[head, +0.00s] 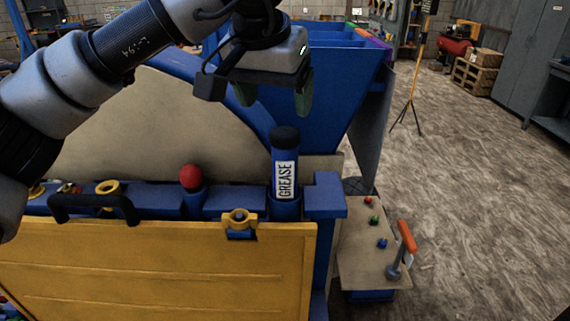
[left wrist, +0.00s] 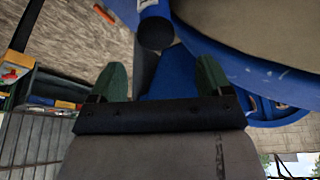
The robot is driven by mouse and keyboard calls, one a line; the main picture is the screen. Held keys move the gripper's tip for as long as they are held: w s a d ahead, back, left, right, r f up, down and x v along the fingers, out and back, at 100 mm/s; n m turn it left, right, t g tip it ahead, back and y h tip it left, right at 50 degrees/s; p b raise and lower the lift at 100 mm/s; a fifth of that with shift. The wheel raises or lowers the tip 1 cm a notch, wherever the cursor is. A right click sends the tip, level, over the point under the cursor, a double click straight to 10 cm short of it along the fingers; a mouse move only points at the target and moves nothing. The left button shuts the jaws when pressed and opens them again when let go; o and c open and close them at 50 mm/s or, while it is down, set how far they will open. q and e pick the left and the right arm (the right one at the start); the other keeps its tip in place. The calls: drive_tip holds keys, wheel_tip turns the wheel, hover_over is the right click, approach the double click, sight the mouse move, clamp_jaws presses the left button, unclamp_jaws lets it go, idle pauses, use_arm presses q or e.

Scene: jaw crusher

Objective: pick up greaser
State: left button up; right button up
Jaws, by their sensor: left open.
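The greaser (head: 285,175) is a blue cylinder with a black cap and a white "GREASE" label. It stands upright in a blue holder at the right end of the blue ledge. My left gripper (head: 274,100) is above it in the head view, with its green fingers pointing down, apart and empty. In the left wrist view the greaser's dark cap (left wrist: 156,33) shows beyond the two green fingertips of my left gripper (left wrist: 160,75), in line with the gap between them. My right gripper is not in view.
A blue hopper (head: 345,85) stands behind the greaser. On the ledge are a red knob (head: 190,177) and a black handle (head: 93,206). A yellow panel (head: 160,265) is in front. A control panel (head: 375,240) with an orange-handled lever (head: 406,240) is at right. Open floor lies farther right.

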sight(283, 133)
use_arm(q)
drive_tip(key=x, duration=0.3)
drive_tip(key=shift+s, duration=0.3)
drive_tip(key=p+x, duration=0.1)
drive_tip(key=x, duration=0.4)
drive_tip(key=shift+d+f+p, duration=0.1)
drive_tip(key=shift+p, duration=0.3)
drive_tip(key=shift+f, duration=0.25)
drive_tip(key=shift+r, duration=0.1)
clamp_jaws()
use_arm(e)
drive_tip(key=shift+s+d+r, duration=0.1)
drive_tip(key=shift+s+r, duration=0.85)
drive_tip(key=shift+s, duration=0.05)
